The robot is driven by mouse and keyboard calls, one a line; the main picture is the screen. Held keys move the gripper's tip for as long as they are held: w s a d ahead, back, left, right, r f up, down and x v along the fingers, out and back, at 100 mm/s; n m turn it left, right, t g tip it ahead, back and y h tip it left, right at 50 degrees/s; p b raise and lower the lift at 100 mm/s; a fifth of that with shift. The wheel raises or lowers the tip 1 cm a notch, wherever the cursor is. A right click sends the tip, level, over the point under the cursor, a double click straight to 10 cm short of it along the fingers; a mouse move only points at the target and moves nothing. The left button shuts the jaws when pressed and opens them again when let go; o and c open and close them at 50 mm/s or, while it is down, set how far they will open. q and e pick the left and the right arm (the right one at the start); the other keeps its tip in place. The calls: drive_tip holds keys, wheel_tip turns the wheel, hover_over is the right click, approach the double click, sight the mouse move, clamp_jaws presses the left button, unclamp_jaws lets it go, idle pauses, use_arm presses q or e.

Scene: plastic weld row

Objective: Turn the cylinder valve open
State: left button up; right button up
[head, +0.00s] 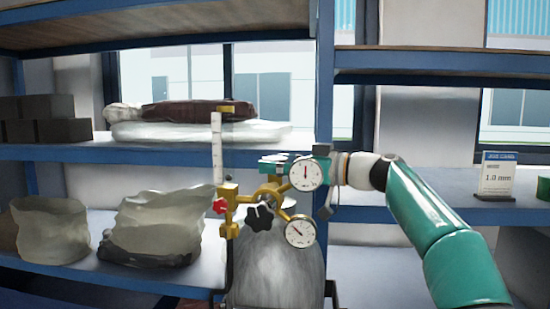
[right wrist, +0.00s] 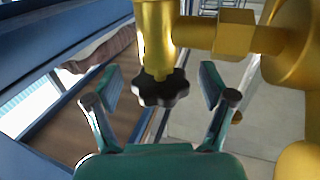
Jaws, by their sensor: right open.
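A grey gas cylinder (head: 277,272) stands upright at the middle of the head view, its top carrying a brass valve and regulator (head: 268,190). Two round white gauges, an upper one (head: 305,173) and a lower one (head: 300,232), sit on its right. A black star-shaped knob (head: 260,217) faces me and a red knob (head: 219,205) is at the left. My right gripper (head: 328,178) is at the right of the regulator, partly hidden by the gauges. In the right wrist view my open gripper (right wrist: 159,84) has a finger on each side of a black lobed knob (right wrist: 160,90), with gaps visible.
Blue shelving (head: 80,152) surrounds the cylinder. Translucent bags (head: 150,228) lie at the lower left, grey boxes (head: 42,120) above them. A white card (head: 496,178) stands on the right shelf. Brass pipework (right wrist: 235,30) crosses close above the fingers in the right wrist view.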

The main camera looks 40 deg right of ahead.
drive_tip(key=shift+w+a, duration=0.1)
drive_tip(key=shift+w, duration=0.1)
drive_tip(key=c, duration=1.2)
drive_tip(key=shift+o, duration=0.2)
drive_tip(key=n+g+y+p, duration=0.1)
drive_tip(key=p, duration=0.1)
drive_tip(key=n+y+p, duration=0.1)
drive_tip(key=y+p, duration=0.1)
drive_tip(key=shift+w+r+n+g+y, duration=0.15)
drive_tip(key=shift+r+n+g+y, duration=0.15)
drive_tip(key=shift+r+g, duration=0.1)
drive_tip(key=shift+f+n+g+y, duration=0.15)
drive_tip(key=shift+n+g+y, duration=0.15)
drive_tip(key=shift+y, duration=0.1)
drive_tip(key=shift+n+y, duration=0.3)
drive_tip(key=shift+y, duration=0.1)
drive_tip(key=shift+f+n+g+y+p, duration=0.15)
drive_tip(key=shift+n+g+y+p, duration=0.15)
drive_tip(key=shift+g, duration=0.3)
